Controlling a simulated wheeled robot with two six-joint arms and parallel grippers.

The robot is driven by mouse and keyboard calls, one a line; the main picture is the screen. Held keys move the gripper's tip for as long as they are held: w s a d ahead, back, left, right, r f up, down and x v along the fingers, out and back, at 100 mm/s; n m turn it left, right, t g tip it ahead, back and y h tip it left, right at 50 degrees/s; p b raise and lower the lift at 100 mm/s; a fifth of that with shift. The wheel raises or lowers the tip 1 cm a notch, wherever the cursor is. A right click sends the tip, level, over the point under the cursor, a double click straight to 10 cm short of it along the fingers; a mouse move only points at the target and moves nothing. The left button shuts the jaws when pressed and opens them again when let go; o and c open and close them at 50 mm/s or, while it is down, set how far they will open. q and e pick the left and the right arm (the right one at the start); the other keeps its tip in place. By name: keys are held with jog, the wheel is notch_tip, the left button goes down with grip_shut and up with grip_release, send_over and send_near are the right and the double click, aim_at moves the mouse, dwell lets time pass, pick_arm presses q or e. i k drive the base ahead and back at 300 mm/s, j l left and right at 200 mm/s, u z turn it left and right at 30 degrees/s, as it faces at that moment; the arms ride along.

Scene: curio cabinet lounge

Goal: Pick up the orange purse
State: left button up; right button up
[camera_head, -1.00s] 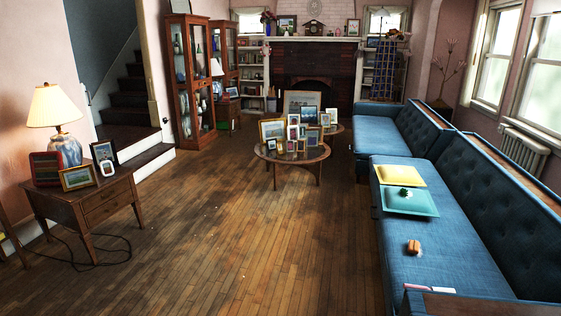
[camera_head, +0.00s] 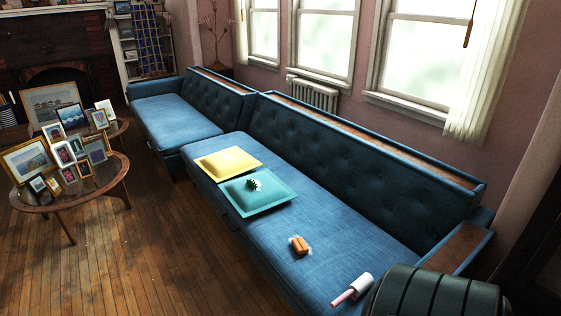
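A small orange-brown item (camera_head: 299,246), which looks like the orange purse, lies on the seat of the blue sofa (camera_head: 345,258), toward its near end. It is small in the view, with a pale patch around its edges. Nothing touches or covers it. Neither of my grippers is in view.
A teal square cushion or tray (camera_head: 270,201) with a small dark green item (camera_head: 254,184) on it, and a yellow one (camera_head: 228,158), lie farther along the seat. A white and pink cylinder (camera_head: 362,284) lies nearer. A round table (camera_head: 105,183) holds several frames. Floor between is clear.

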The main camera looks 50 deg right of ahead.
aim_at(300, 247)
jog(key=i+z, duration=0.45)
jog(key=i+j+z, duration=0.1)
jog(key=i+z, duration=0.35)
jog(key=i+j+z, duration=0.25)
jog(key=z, duration=0.2)
jog(key=i, duration=0.05)
